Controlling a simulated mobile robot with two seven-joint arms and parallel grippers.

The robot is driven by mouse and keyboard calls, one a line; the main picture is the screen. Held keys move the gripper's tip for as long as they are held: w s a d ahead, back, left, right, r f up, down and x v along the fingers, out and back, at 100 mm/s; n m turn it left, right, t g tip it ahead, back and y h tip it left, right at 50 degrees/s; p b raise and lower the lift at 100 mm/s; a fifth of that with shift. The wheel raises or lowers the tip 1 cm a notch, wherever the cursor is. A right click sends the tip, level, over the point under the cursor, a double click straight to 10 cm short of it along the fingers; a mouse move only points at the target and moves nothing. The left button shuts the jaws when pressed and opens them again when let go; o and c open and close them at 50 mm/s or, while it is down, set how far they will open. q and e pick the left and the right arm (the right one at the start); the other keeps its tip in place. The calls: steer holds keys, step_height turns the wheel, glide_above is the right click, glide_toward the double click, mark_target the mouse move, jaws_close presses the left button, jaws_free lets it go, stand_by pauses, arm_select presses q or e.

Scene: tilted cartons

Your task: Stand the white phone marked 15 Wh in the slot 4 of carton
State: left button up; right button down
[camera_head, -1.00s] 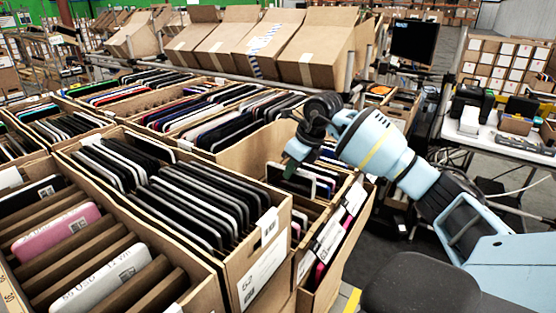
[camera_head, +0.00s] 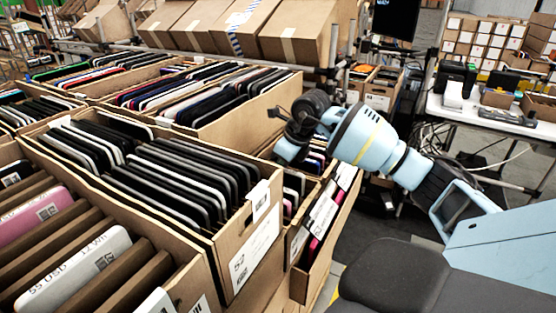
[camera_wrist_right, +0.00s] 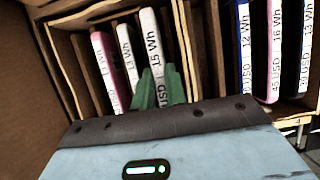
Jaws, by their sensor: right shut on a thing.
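The white phone marked 15 Wh (camera_wrist_right: 154,45) stands on edge in a carton in the right wrist view. The green fingers of my right gripper (camera_wrist_right: 158,90) are closed on its near end. Wooden-looking dividers (camera_wrist_right: 187,50) stand to its right. A white phone marked Wh (camera_wrist_right: 127,50) and a pink phone (camera_wrist_right: 105,68) stand to its left. In the head view, my right wrist (camera_head: 292,150) is low over the small carton (camera_head: 322,228) at the right; the fingertips and held phone are hidden there. I cannot read slot numbers. My left gripper is out of view.
Phones marked 12 Wh (camera_wrist_right: 244,45), 16 Wh (camera_wrist_right: 275,50) and 13 Wh (camera_wrist_right: 306,45) stand at the right of the wrist view. A larger carton of dark phones (camera_head: 235,262) is beside my arm. A white table (camera_head: 500,118) stands at the back right.

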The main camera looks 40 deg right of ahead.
steer(key=shift+f+b, duration=0.35)
steer(key=shift+f, duration=0.8)
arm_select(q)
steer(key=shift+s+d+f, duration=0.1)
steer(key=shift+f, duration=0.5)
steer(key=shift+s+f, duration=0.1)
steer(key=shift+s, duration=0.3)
arm_select(e)
steer(key=shift+f, duration=0.25)
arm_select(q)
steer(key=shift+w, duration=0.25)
arm_select(e)
steer(key=c, duration=1.5)
jaws_free()
steer(key=shift+c, duration=0.2)
steer(key=shift+o, duration=1)
